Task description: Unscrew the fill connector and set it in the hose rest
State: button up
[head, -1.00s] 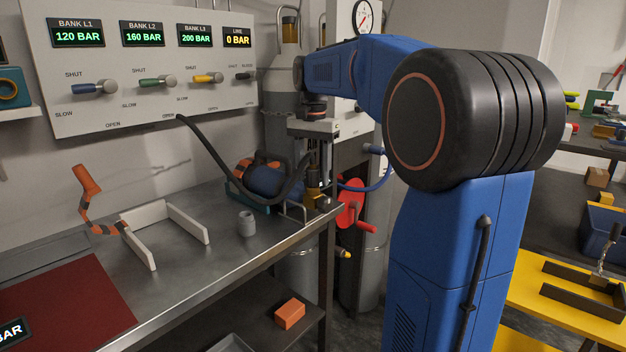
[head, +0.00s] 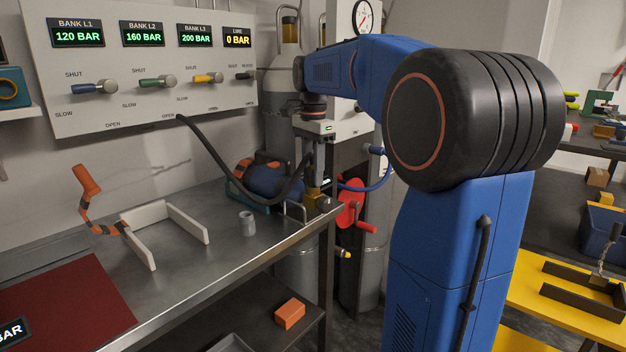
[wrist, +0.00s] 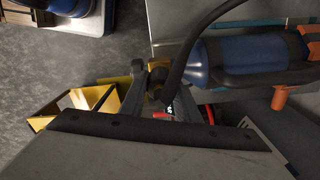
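My gripper (head: 316,178) points down at the valve end of the blue cylinder (head: 262,181). Its fingers are around or beside the fill connector, at the end of the black hose (head: 213,160). The connector is mostly hidden by the fingers and hose; brass-coloured metal (head: 313,198) shows just below them. In the wrist view, the hose (wrist: 182,68) curves down between the cylinder (wrist: 240,60) and the fingers (wrist: 165,92). Whether the fingers press on the connector is unclear.
The steel bench (head: 190,268) has free room in front of the cup. A white three-sided frame (head: 140,247) and an orange-and-black strap (head: 87,185) lie to the left. A red crank wheel (head: 350,203) and blue hose (head: 378,180) are right of the gripper. The line display (head: 237,38) reads 0 BAR.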

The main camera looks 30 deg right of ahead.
jog(key=n, duration=1.3)
jog(key=shift+n, duration=0.4)
jog(key=n, duration=0.6)
jog(key=shift+n, duration=0.4)
jog(key=n, duration=0.7)
jog(key=o, duration=1.2)
jog(key=shift+c, duration=0.2)
